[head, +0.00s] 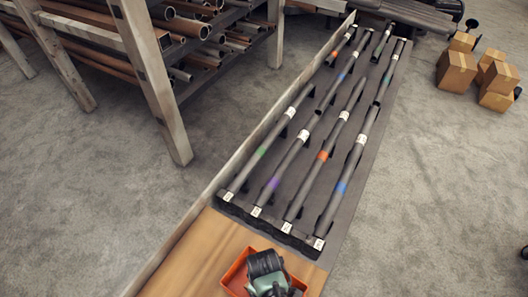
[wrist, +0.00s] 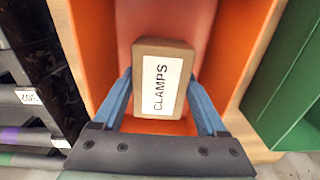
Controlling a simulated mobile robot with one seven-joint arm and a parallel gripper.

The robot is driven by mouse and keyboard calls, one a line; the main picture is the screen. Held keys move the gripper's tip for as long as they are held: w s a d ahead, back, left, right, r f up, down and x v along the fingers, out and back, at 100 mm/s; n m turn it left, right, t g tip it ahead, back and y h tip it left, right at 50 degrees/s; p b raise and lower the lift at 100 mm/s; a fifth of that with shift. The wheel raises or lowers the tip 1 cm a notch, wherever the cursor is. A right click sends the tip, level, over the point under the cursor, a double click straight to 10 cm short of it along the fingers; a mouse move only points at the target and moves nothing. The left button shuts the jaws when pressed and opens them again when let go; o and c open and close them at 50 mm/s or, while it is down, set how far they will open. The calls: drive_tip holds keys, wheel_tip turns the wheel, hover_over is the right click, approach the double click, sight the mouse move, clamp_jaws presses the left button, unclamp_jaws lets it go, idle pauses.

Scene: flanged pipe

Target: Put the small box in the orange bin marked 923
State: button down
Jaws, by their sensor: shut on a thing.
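The small box (wrist: 180,52) is brown cardboard with a white label reading CLAMPS, seen in the wrist view. My gripper (wrist: 158,84) has its blue fingers shut on the box's two sides. The box is over or inside the orange bin (wrist: 88,45), whose walls stand on both sides of it; I cannot tell how far it is above the floor of the bin. In the head view the orange bin (head: 233,278) is at the bottom edge, partly covered by my gripper (head: 272,288). No 923 mark is visible.
A green bin (wrist: 290,90) stands right of the orange one in the wrist view. A dark rack (head: 312,160) of grey pipes with coloured bands lies beyond the wooden surface (head: 190,262). A pipe shelf (head: 155,75) is at upper left. Cardboard boxes (head: 455,70) sit on the floor.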

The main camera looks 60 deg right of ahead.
drive_tip(key=shift+f, duration=0.2)
unclamp_jaws()
drive_tip(key=shift+r, duration=0.15)
